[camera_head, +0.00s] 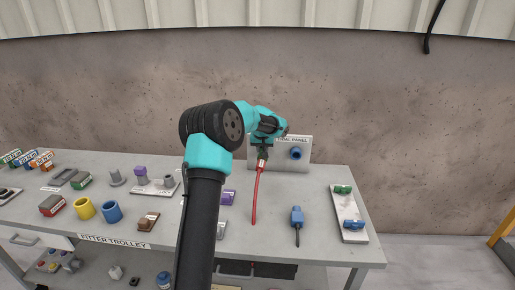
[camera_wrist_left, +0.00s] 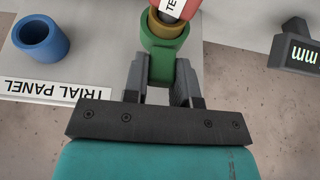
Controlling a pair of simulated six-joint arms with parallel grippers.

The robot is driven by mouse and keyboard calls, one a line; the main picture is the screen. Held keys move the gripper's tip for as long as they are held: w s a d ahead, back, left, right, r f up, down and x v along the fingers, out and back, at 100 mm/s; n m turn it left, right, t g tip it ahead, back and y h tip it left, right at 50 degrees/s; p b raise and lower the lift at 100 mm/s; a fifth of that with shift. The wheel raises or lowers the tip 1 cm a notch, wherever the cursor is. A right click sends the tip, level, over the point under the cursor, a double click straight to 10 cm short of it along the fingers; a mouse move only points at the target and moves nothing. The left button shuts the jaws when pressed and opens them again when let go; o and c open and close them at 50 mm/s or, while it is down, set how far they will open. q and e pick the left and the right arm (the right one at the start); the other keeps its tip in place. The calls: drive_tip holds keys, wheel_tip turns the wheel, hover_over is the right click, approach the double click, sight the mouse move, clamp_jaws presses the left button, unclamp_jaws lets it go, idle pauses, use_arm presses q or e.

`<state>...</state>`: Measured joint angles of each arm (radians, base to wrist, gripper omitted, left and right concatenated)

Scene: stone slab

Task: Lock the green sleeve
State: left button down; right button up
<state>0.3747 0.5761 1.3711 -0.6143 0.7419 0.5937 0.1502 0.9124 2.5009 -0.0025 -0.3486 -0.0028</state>
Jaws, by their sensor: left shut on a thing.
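My left gripper (camera_wrist_left: 161,88) is shut on the green sleeve (camera_wrist_left: 162,62), with one finger on each side of its narrower part. In the left wrist view a brass-coloured ring (camera_wrist_left: 166,28) sits inside the green sleeve's wider end, and a red plug (camera_wrist_left: 180,7) with a white label goes into it. In the head view my left gripper (camera_head: 262,153) is in front of the left part of the trial panel (camera_head: 302,166) and hides the sleeve. My right gripper is not in view.
A blue socket (camera_head: 296,153) is on the panel, right of my gripper; it also shows in the left wrist view (camera_wrist_left: 40,38). A blue plug (camera_head: 297,216) lies on the grey bench. A white tray (camera_head: 348,213) with green and blue parts is at the right. Blocks and cups fill the left.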

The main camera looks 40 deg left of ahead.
use_arm(q)
drive_tip(key=shift+s+d+f, duration=0.1)
drive_tip(key=c, duration=0.9)
unclamp_jaws()
drive_tip(key=v, duration=1.7)
drive_tip(key=shift+r, duration=0.3)
